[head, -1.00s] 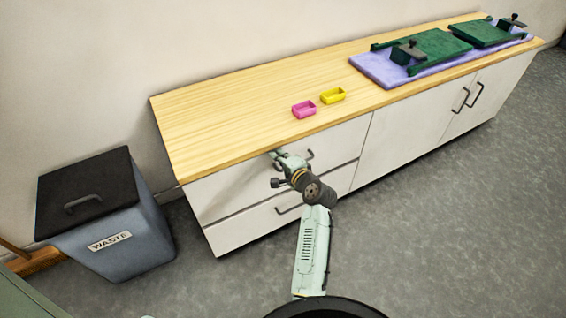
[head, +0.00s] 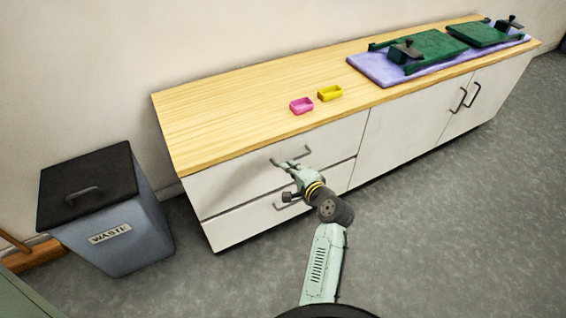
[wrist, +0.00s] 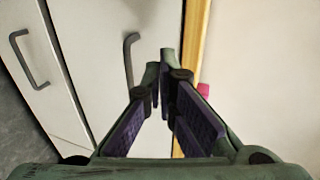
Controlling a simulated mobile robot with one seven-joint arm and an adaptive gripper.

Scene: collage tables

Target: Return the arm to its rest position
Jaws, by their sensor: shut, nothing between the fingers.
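My gripper (head: 277,163) is in front of the upper drawer of the white cabinet (head: 404,138), near the upper drawer's handle (head: 291,156). It is empty and its fingers are together. In the wrist view my gripper (wrist: 162,60) shows its fingers meeting at the tips, with nothing between them. My arm reaches up from the bottom of the head view, bent at a dark joint. Whether the fingers touch the drawer front cannot be told.
A grey waste bin (head: 125,235) stands at left. The floor at right is clear.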

